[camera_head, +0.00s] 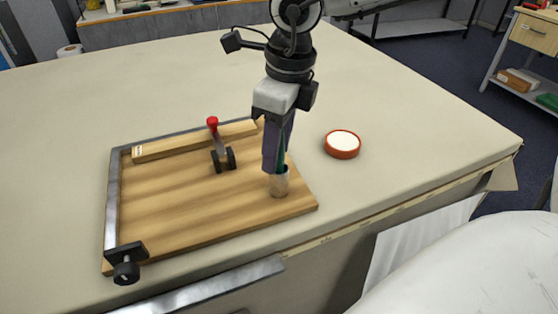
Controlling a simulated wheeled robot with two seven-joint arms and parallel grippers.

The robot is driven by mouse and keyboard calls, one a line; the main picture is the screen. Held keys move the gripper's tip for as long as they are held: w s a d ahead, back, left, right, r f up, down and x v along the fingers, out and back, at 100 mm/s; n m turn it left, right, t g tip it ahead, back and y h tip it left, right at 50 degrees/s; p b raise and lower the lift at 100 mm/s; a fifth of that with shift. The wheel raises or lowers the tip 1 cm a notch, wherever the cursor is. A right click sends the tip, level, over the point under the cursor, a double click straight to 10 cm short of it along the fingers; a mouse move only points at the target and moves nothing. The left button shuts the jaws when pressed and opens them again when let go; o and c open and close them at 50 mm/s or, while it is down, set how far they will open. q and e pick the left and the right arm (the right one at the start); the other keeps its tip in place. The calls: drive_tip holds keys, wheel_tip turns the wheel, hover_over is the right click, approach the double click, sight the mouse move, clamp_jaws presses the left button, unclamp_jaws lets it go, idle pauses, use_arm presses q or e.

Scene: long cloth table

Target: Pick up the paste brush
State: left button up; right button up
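The paste brush (282,162) shows only as a thin green strip beside the fingers of my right gripper (275,168). It stands in a small light-coloured cup (279,184) on the right part of a wooden board. My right gripper points down from above, with its fingertips at the cup's rim. The fingers hide most of the brush, and I cannot tell whether they are closed on it. My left gripper is not in view.
The wooden board (185,205) has a metal edge, a black clamp knob (126,270) and a red-knobbed lever (213,124). A round red-rimmed dish (342,144) with white content sits right of the gripper. The cloth table (410,110) is clear at the back and right.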

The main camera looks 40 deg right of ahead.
drive_tip(key=shift+f, duration=0.1)
drive_tip(key=shift+c, duration=0.2)
clamp_jaws()
wheel_tip(320, 180, up, 10)
idle(0.4)
